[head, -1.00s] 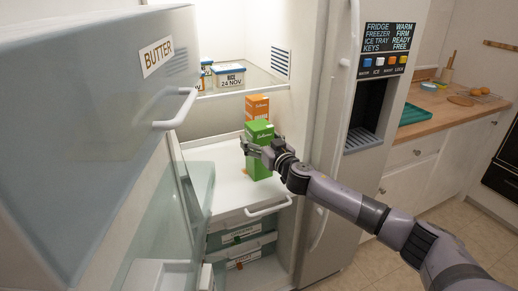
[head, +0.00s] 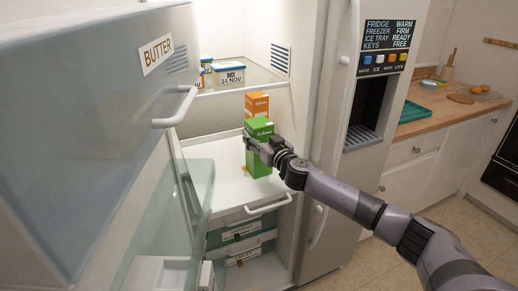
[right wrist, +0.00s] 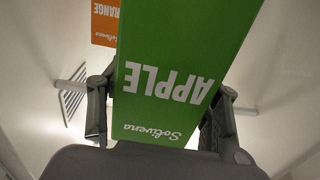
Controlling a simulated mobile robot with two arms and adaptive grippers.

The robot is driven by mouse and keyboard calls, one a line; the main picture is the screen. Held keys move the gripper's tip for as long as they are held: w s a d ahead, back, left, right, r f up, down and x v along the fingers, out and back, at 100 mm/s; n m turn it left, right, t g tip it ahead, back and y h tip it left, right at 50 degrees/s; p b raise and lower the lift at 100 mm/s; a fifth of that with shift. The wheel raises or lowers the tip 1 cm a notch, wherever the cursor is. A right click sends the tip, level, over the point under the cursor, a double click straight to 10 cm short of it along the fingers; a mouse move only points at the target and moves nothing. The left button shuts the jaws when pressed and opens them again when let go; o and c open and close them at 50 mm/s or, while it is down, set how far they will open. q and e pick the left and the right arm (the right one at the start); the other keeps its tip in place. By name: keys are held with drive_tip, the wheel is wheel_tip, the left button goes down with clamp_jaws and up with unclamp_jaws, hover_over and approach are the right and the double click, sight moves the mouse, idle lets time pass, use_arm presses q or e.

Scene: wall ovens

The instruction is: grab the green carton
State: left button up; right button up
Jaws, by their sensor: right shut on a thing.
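The green carton (head: 258,160) stands upright on the fridge shelf or just above it; I cannot tell if its base touches. My right gripper (head: 257,147) is shut on it from the front, at its upper half. In the right wrist view, the green carton (right wrist: 172,75) fills the space between the fingers (right wrist: 160,110), and "APPLE" reads upside down on its face. My left gripper is not in view.
An orange carton (head: 257,103) stands right behind the green one and also shows in the right wrist view (right wrist: 105,22). The open fridge door with a butter compartment (head: 90,90) fills the left. A rice box (head: 230,74) sits on the upper shelf (head: 250,89).

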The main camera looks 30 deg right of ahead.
clamp_jaws()
drive_tip(key=shift+w+d+r, duration=0.1)
drive_tip(key=shift+r, duration=0.1)
idle(0.3)
